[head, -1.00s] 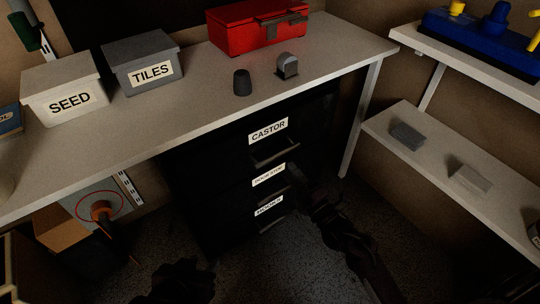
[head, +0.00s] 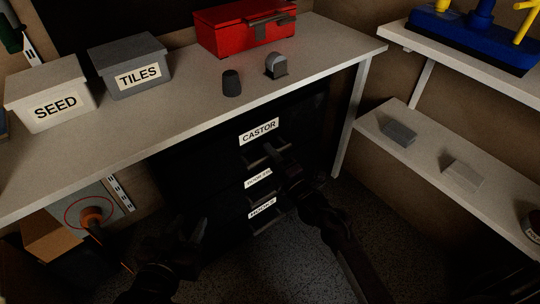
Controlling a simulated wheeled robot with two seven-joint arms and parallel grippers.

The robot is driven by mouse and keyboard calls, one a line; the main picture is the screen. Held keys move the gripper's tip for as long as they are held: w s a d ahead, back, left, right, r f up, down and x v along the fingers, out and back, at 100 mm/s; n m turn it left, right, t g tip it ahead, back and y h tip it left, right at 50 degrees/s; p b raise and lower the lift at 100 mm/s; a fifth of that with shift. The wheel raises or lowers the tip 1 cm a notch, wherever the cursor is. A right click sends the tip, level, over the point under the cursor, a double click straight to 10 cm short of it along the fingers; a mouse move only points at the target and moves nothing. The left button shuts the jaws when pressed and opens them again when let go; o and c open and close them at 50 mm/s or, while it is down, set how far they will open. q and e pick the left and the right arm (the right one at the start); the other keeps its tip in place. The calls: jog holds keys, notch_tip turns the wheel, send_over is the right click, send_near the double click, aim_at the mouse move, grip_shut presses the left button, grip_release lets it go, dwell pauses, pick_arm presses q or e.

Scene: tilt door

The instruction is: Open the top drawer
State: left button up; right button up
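The black drawer cabinet (head: 225,165) stands under the workbench, with a column of labelled drawers. The top drawer carries the CASTOR label (head: 259,132), and its bar handle (head: 262,158) shows just below that label. I see no clear gap at the drawer front. My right gripper (head: 284,160) is at the right end of this handle and covers part of it; whether its fingers touch or close on it is too dark to tell. My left gripper (head: 188,232) is low in front of the cabinet, apart from the handles; its finger opening is unclear.
Two lower drawers have labels and handles, partly behind my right arm. The workbench (head: 160,125) carries the SEED box (head: 52,98), TILES box (head: 132,68), red toolbox (head: 243,27) and two small items. A shelf (head: 430,155) stands at right. An orange-tipped tool (head: 93,217) is at lower left.

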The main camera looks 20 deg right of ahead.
grip_shut()
pick_arm(q)
jog(key=shift+s+f, duration=0.1)
jog(key=shift+f, duration=0.05)
pick_arm(e)
jog(key=shift+s, duration=0.1)
